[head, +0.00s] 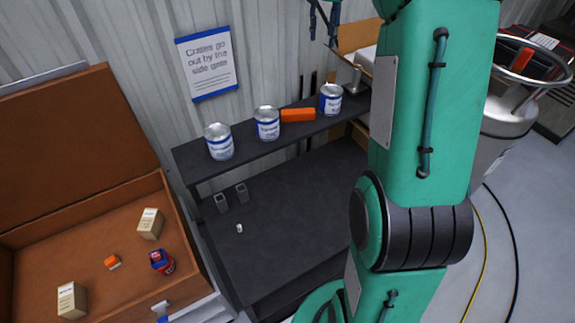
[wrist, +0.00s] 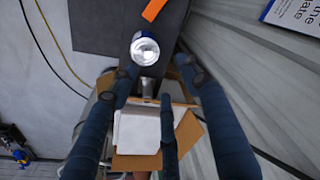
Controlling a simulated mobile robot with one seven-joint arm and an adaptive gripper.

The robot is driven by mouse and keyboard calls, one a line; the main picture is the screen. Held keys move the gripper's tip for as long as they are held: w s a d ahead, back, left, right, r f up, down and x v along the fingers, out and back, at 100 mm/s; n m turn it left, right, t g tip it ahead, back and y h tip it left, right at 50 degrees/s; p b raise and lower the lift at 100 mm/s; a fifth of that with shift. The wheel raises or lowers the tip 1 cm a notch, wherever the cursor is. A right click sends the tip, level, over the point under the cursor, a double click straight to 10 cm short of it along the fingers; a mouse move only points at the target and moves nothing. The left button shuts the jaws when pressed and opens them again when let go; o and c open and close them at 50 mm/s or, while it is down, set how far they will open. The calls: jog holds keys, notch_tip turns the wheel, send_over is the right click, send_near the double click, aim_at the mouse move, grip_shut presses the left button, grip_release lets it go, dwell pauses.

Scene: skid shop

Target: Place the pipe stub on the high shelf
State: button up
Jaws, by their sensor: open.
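A short grey metal cylinder, which looks like the pipe stub (head: 352,80), stands at the right end of the high shelf (head: 247,143). It is beside the rightmost can and partly close to my arm. In the wrist view the pipe stub (wrist: 147,88) shows beyond my fingers, near the shelf end. My gripper (head: 325,22) is at the top edge of the head view, above the shelf. In the wrist view my gripper (wrist: 150,82) has its dark blue fingers spread, with nothing held between them. I cannot tell whether a finger touches the stub.
Three cans (head: 219,141) and an orange block (head: 298,115) stand along the high shelf. Small grey pieces (head: 222,203) lie on the dark bench (head: 285,215) below. An open brown case (head: 205,285) is at left. An open cardboard box (wrist: 138,162) lies past the shelf end.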

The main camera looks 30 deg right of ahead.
jog(key=s+a+r+n+t, duration=0.1)
jog(key=s+a+r+n, duration=0.15)
jog(key=s+a, duration=0.8)
jog(key=s+a+r+n+t, duration=0.1)
jog(key=s+a+r, duration=0.2)
jog(key=s+a, duration=0.8)
jog(key=s+a+f+n+t, duration=0.1)
jog(key=s+a+f, duration=0.4)
jog(key=s+a, duration=0.2)
jog(key=s+a+f+n+t, duration=0.1)
jog(key=s+a+f+n, duration=0.1)
jog(key=s+a+f, duration=0.3)
jog(key=s+a, duration=0.3)
jog(key=s, duration=0.2)
jog(key=shift+f+y, duration=0.15)
jog(key=shift+y, duration=0.25)
notch_tip(320, 180, down, 17)
jog(key=b, duration=1.7)
jog(key=shift+f, duration=0.2)
jog(key=shift+o, duration=0.3)
